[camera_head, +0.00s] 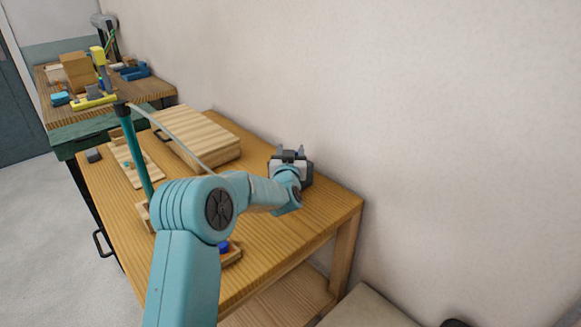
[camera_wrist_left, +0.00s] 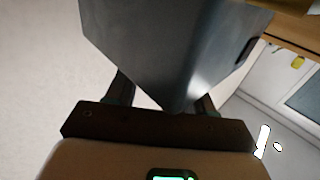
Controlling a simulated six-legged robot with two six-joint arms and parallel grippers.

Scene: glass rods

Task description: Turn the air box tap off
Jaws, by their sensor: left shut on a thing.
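My left gripper (camera_head: 290,157) is at the wall side of the wooden workbench (camera_head: 270,225), at the dark grey air box (camera_head: 305,174). Much of the box is hidden behind my wrist. In the left wrist view a dark grey angular block (camera_wrist_left: 180,50) fills the space between and beyond my two fingers, and one corner points back towards the wrist. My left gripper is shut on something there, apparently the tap. The tap's outline and turn cannot be made out. My right gripper is in neither view.
A pale slatted wooden block (camera_head: 200,140) lies on the bench left of my arm. A teal upright rod (camera_head: 137,155) stands in front of it, and a thin pale tube (camera_head: 170,132) runs from its top towards my arm. A cluttered second bench (camera_head: 60,115) stands behind.

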